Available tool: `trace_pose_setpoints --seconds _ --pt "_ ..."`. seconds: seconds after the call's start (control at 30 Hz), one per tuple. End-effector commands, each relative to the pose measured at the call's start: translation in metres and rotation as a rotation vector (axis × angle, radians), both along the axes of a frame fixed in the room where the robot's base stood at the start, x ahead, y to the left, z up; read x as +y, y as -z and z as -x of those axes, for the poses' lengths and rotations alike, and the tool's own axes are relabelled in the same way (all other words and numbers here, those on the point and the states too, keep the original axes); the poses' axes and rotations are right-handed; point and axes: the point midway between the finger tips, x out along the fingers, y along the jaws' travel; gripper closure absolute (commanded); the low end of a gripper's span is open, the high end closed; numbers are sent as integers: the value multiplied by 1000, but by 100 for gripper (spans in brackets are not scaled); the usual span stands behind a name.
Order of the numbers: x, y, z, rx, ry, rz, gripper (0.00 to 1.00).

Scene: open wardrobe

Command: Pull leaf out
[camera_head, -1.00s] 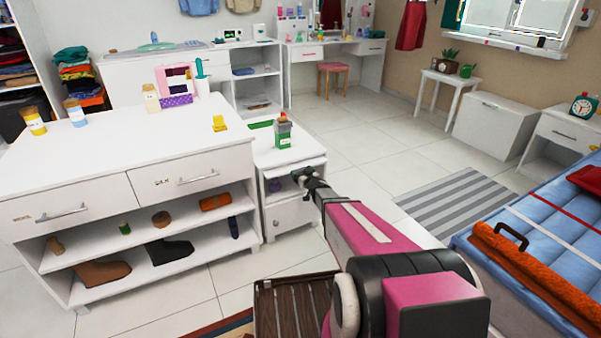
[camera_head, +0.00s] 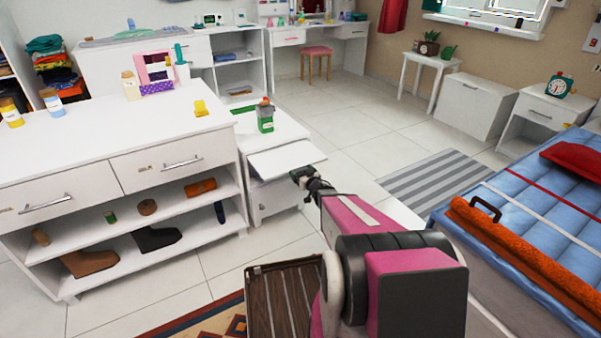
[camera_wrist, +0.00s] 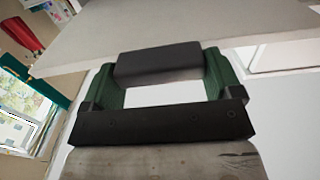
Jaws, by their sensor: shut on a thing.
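The leaf (camera_head: 287,159) is a flat white board sticking out level from the upper front of a small white cabinet (camera_head: 284,192). In the wrist view the leaf (camera_wrist: 180,25) crosses the top as a pale panel. My gripper (camera_head: 303,173) is at the leaf's front edge, shut on it. In the wrist view my gripper (camera_wrist: 158,66) shows green sides and a black pad overlapping the leaf's edge. The other finger's contact is hidden.
A green bottle with an orange cap (camera_head: 265,115) stands on the cabinet top. A long white dresser (camera_head: 90,150) is at left. A slatted brown item (camera_head: 284,300) lies low in front.

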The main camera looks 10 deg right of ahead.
Motion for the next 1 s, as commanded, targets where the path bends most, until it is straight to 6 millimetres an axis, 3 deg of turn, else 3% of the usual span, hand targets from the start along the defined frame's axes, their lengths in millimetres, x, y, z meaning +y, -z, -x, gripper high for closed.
trace_pose_setpoints --seconds 0.13,0.17,0.2,0.57,1.0 --pt "-1 0 5 5 2 3 58" --pt "-1 0 5 5 3 3 12" --pt "-1 0 5 5 3 3 0" --pt "-3 -1 13 4 3 1 0" --pt "-27 -2 87 5 4 2 0"
